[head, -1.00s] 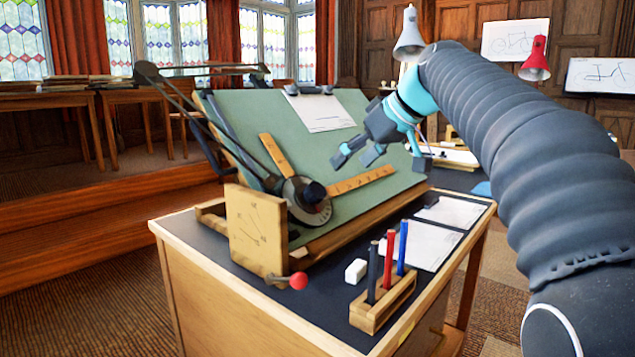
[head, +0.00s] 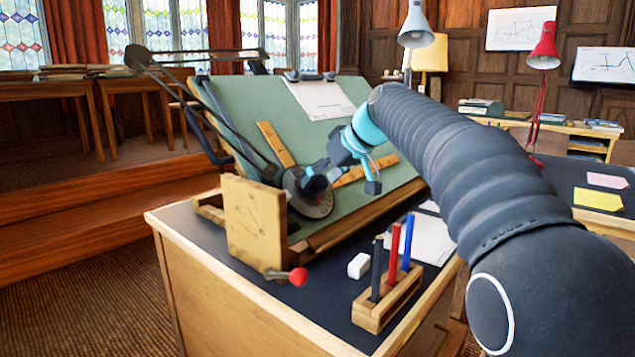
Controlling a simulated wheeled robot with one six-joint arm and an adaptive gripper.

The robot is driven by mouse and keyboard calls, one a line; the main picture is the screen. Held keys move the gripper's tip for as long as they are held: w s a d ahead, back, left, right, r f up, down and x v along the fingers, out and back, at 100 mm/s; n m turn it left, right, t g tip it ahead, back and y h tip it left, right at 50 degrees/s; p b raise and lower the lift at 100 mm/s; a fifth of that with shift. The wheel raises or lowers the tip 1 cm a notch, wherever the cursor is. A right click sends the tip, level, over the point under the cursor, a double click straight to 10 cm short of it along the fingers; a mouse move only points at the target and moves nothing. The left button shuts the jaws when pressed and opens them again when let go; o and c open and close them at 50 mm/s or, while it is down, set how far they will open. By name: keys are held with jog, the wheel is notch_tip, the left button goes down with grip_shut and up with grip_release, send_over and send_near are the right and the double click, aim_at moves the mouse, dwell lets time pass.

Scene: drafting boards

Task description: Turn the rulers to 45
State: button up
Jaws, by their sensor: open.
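The drafting board (head: 240,95) is green and tilted, with a dark round head (head: 322,207) near its lower left. Two wooden rulers join at this head. One ruler (head: 275,143) slants up and left; the other ruler (head: 387,162) runs right and slightly upward. My gripper (head: 345,181) is open in front of the board, just right of the head. One finger overlaps the head's dark knob (head: 313,184) in the picture; I cannot tell whether they touch. The gripper hides part of the right-hand ruler. The head's angle marks are too small to read.
A wooden plate with angle marks (head: 256,225) and a red-knobbed lever (head: 298,277) stands at the desk's left. A white eraser (head: 359,265) and a pen block (head: 372,316) with upright pens stand in front. White paper (head: 432,241) lies behind them.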

jog(key=shift+x, duration=0.8)
jog(key=shift+c, duration=0.2)
grip_shut()
